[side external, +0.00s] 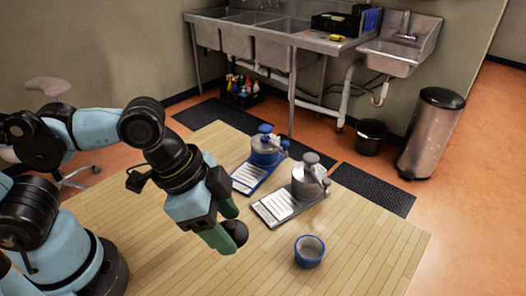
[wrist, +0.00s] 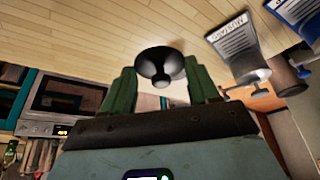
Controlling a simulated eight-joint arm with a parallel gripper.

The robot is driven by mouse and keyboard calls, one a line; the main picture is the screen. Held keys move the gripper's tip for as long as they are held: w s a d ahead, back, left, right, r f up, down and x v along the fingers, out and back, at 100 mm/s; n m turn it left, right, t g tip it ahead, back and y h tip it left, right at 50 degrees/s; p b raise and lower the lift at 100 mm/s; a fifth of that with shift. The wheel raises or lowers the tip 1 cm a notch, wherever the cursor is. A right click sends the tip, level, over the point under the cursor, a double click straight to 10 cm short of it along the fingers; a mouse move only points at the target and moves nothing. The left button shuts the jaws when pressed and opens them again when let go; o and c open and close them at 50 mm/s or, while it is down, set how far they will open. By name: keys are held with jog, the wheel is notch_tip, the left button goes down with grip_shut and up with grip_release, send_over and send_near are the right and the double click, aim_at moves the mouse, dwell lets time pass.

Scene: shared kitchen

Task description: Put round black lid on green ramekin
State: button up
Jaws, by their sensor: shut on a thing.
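The round black lid (side external: 237,232) is between the green fingers of my gripper (side external: 226,224) in the side view. My gripper is shut on it and holds it above the wooden table. In the wrist view the lid (wrist: 160,57) shows its knob, between the two fingertips (wrist: 160,74). A small ramekin (side external: 308,264) stands upright on the table, to the right of the lid and apart from it. It looks blue outside with a grey inside, not green, and its top is open. The ramekin cannot be made out in the wrist view.
A grey pump dispenser (side external: 307,183) and a blue one (side external: 265,150) stand behind the ramekin, with labelled cards (side external: 271,211) in front. The wooden table (side external: 370,250) is clear around the ramekin. Metal sinks (side external: 270,45) and a bin (side external: 432,135) stand beyond the table.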

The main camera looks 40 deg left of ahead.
jog(key=w+a+n+y, duration=0.1)
jog(key=w+a+n, duration=0.25)
jog(key=a, duration=0.45)
jog(key=w+a+f+n+t+y, duration=0.1)
jog(key=w+a+n, duration=0.25)
jog(key=a, duration=0.45)
jog(key=w+a+n+y, duration=0.15)
jog(key=w+a, duration=0.25)
jog(key=a, duration=0.5)
jog(key=shift+n, duration=0.25)
jog(key=shift+d+f, duration=0.15)
jog(key=shift+f, duration=1.2)
jog(key=shift+d+f, duration=0.15)
jog(key=shift+f, duration=1.2)
jog(key=shift+f, duration=0.55)
jog(key=o, duration=0.7)
jog(key=shift+v, duration=5.5)
jog(key=shift+s+f, duration=0.1)
